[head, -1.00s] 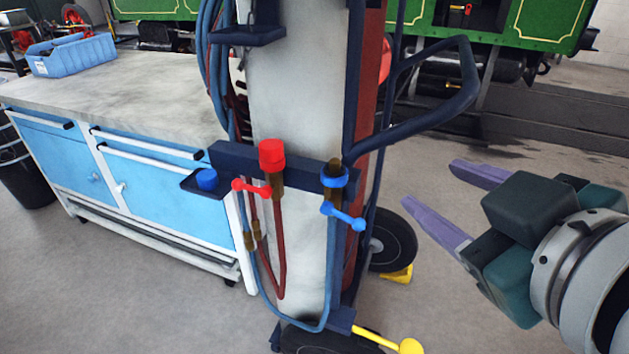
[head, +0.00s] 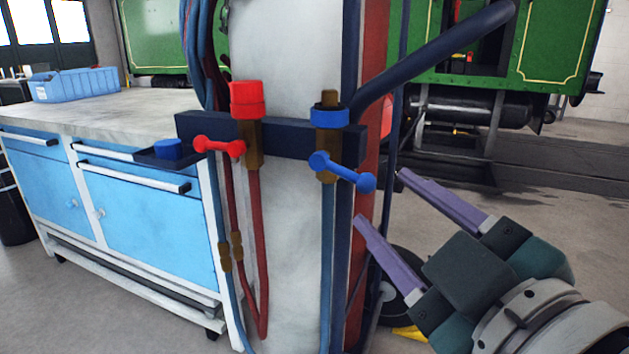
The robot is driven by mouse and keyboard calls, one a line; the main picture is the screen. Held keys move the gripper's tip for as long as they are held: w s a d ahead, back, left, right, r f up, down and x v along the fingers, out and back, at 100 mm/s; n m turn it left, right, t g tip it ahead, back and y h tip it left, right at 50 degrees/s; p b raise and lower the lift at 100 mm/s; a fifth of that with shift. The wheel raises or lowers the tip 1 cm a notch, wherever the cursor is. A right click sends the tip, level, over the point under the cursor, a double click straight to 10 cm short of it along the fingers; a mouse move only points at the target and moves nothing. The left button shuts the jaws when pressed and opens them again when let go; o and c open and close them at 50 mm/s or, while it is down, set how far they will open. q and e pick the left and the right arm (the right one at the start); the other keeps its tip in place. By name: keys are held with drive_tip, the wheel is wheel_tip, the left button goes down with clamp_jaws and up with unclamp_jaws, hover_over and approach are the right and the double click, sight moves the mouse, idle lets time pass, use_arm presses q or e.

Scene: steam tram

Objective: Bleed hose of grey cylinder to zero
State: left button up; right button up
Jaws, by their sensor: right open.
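The grey cylinder (head: 287,65) stands upright in the middle, a red cylinder (head: 371,75) partly hidden behind it. A dark blue crossbar (head: 282,138) in front carries two valves. The left valve has a red cap (head: 246,98) and a red lever (head: 219,147); a red hose (head: 258,260) hangs below. The right valve has a blue collar (head: 330,117) and a blue lever (head: 341,172), tilted down to the right; a blue hose (head: 327,260) runs below. My right gripper (head: 380,196) is open and empty, just right of the blue lever, apart from it. My left gripper is out of view.
A workbench (head: 110,107) with blue doors stands at left, a blue bin (head: 75,84) on top. A blue cap (head: 167,149) sits on a small dark shelf. A dark blue handle bar (head: 435,60) slopes above my right gripper. A green tram (head: 490,60) stands behind.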

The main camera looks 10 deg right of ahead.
sight(370, 186)
drive_tip(key=w, duration=0.6)
drive_tip(key=shift+w+a, duration=0.1)
drive_tip(key=shift+a, duration=0.2)
clamp_jaws()
